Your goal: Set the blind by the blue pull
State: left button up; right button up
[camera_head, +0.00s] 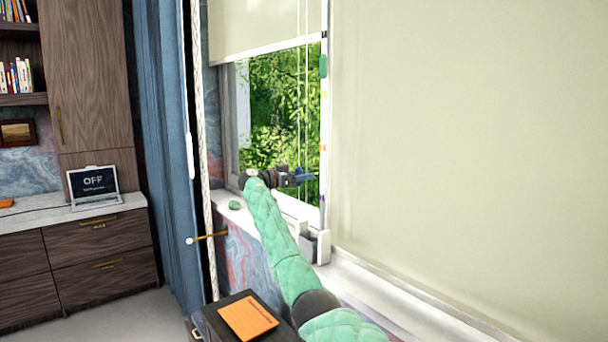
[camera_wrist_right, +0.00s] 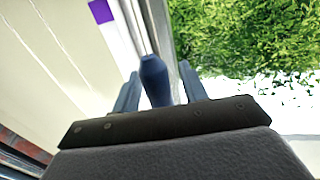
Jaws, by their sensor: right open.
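The blind (camera_head: 262,24) over the left window is partly raised, its bottom edge near the top of the glass. Thin cords hang in front of the window. The blue pull (camera_wrist_right: 155,78) stands between the two fingers of my right gripper (camera_wrist_right: 159,71) in the right wrist view. The fingers are open on either side of it, with small gaps. In the head view my right gripper (camera_head: 302,178) is at the lower right of the window; the pull there is small and hard to separate from the fingers. My left gripper is not in view.
A white upright strip with coloured marks stands right of the window, including green (camera_head: 323,67) and purple (camera_wrist_right: 101,11). A lowered blind (camera_head: 470,130) covers the right. The sill (camera_head: 375,285) runs below. A beaded cord (camera_head: 204,150) hangs left. An orange notebook (camera_head: 248,317) lies low.

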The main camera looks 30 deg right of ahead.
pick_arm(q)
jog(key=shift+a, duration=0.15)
pick_arm(e)
jog(key=shift+d, duration=0.3)
grip_shut()
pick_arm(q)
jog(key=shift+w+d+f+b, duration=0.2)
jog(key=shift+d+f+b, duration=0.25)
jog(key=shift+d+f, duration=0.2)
pick_arm(e)
notch_tip(320, 180, up, 10)
jog(key=shift+f, duration=0.2)
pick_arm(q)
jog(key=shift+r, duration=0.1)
pick_arm(e)
grip_release()
jog(key=shift+a+f, duration=0.1)
jog(key=shift+a, duration=0.1)
